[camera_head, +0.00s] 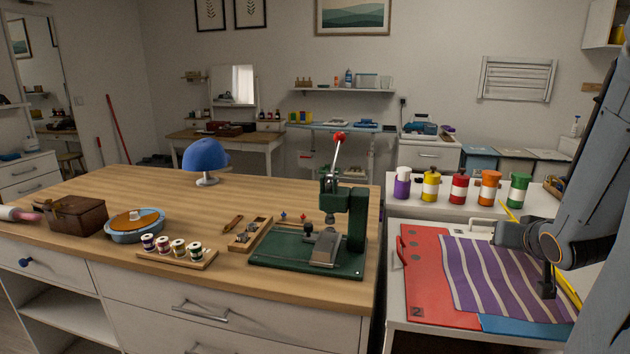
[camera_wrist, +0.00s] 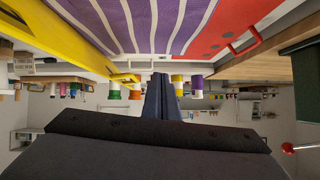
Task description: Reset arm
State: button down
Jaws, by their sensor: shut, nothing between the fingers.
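My arm (camera_head: 590,170) reaches in from the right edge of the head view, over the right-hand counter. My gripper (camera_head: 547,291) is above the purple and white striped cloth (camera_head: 490,275), near its right side. The fingers look shut and hold nothing. In the wrist view, which is upside down, the dark shut fingers (camera_wrist: 163,82) stand in the middle. I cannot tell whether the fingertips touch the cloth.
A red board (camera_head: 424,295) lies under the cloth. Several coloured jars (camera_head: 459,188) stand behind it. On the wooden counter to the left stand a green press (camera_head: 325,245) and a blue cap (camera_head: 205,155) on a stand.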

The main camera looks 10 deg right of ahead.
jog(key=a+f+n+g, duration=0.1)
jog(key=a+f, duration=0.1)
jog(key=a, duration=0.3)
jog(key=s+a+f+g+y, duration=0.1)
jog(key=a+f+g, duration=0.1)
jog(key=a, duration=0.3)
jog(key=a+f+n+g+y, duration=0.1)
jog(key=a+f, duration=0.1)
jog(key=a, duration=0.3)
jog(key=shift+s+a+f+n+g, duration=0.1)
jog(key=shift+s+f+n+g, duration=0.1)
jog(key=shift+s+n+g, duration=0.15)
jog(key=s+a+f+n+g+y, duration=0.1)
jog(key=s+a+g, duration=0.2)
jog(key=s+a, duration=0.2)
jog(key=s+a+f+n+g+y, duration=0.1)
jog(key=s+a, duration=0.5)
jog(key=a, duration=0.6)
jog(key=shift+a+f+n+g, duration=0.15)
jog(key=shift+n+g, duration=0.5)
jog(key=shift+g, duration=0.3)
jog(key=shift+s, duration=0.1)
